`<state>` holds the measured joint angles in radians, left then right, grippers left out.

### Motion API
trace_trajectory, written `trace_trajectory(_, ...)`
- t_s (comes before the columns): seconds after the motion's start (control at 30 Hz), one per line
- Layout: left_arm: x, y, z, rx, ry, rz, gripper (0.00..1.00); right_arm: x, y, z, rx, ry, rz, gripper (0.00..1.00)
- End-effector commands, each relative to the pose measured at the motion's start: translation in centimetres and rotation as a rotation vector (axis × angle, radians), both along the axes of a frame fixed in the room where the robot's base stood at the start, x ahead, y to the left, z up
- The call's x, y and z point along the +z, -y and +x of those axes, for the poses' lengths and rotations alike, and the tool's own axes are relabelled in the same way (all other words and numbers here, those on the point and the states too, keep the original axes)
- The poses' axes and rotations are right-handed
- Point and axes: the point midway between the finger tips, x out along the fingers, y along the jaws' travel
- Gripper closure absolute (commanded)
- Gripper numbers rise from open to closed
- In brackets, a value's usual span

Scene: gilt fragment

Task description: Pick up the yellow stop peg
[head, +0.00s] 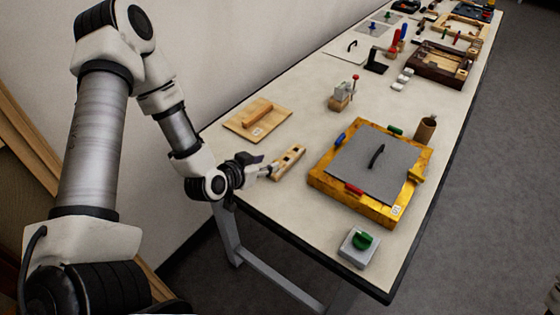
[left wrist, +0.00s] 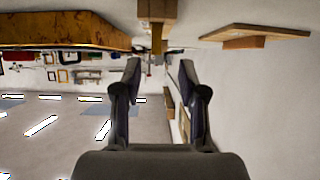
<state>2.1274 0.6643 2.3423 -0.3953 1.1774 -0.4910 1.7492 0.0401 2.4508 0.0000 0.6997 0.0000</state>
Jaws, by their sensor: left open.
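My left gripper (head: 264,169) is open, low over the near-left part of the table, at the near end of a light wooden block (head: 288,162) with dark holes. The left wrist view is upside down; there the open fingers of the left gripper (left wrist: 160,66) show with a gap between them. The block (left wrist: 157,9) is at the top of that view, and a small yellowish upright piece (left wrist: 157,38), apparently the yellow stop peg, stands out from it, in line with the gap. I cannot tell its distance from the fingertips. My right gripper is not in view.
A gilt frame (head: 325,182) with a grey panel (head: 362,160) lies right of the block. A wooden board with a handle (head: 244,125) lies behind-left. A grey box with a green knob (head: 359,246) is near the front edge. Several other items stand farther along the table.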

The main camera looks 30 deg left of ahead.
Motion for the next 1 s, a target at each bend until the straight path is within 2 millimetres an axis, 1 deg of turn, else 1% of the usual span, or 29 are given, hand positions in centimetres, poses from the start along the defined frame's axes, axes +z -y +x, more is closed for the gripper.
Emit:
trace_trajectory(0.2,-1.6,0.9,2.8,-0.006,-0.001,0.006,0.58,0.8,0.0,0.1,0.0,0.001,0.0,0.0)
trace_trajectory(0.3,-2.3,0.9,4.0,-0.004,0.0,0.003,0.58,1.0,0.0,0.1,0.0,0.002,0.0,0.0)
trace_trajectory(0.4,-2.6,0.9,4.4,-0.001,0.0,0.0,0.58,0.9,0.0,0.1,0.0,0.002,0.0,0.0)
trace_trajectory(0.53,-2.6,0.9,4.4,0.0,0.0,0.0,0.58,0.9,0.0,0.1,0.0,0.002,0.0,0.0)
trace_trajectory(0.57,-2.6,0.9,4.4,0.0,0.0,0.0,0.65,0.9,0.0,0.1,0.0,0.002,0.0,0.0)
trace_trajectory(0.6,-2.6,0.9,4.4,0.0,0.0,0.0,0.78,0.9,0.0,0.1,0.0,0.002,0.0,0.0)
trace_trajectory(0.67,-2.6,0.9,4.4,0.0,0.0,0.0,0.94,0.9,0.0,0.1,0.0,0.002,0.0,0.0)
trace_trajectory(0.7,-2.6,0.9,4.4,-0.001,0.0,0.0,1.0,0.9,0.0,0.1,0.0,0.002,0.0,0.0)
trace_trajectory(1.0,-2.6,0.9,4.3,-0.001,-0.001,0.0,1.0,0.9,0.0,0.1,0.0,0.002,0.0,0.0)
